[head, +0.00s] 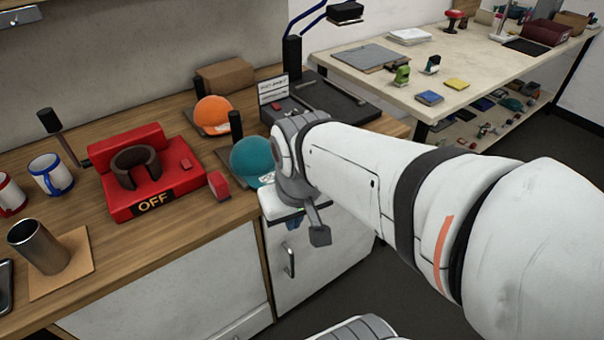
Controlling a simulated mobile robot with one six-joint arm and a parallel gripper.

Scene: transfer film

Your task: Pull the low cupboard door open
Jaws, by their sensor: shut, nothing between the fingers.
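The low cupboard door (325,262) is a pale panel under the right end of the wooden counter. It looks closed, though my arm covers its upper part. Its short grey upright handle (288,260) is near the door's left edge. My gripper (293,223) is just above the handle, at the door's top left, mostly hidden behind my wrist. It is shut and empty, and appears apart from the handle.
The wooden counter (170,245) holds a red press (150,168) marked OFF, an orange cap (213,112), a teal cap (252,158), mugs and a steel tumbler (38,246). A workbench (400,58) stands behind. Dark floor (345,290) lies before the door.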

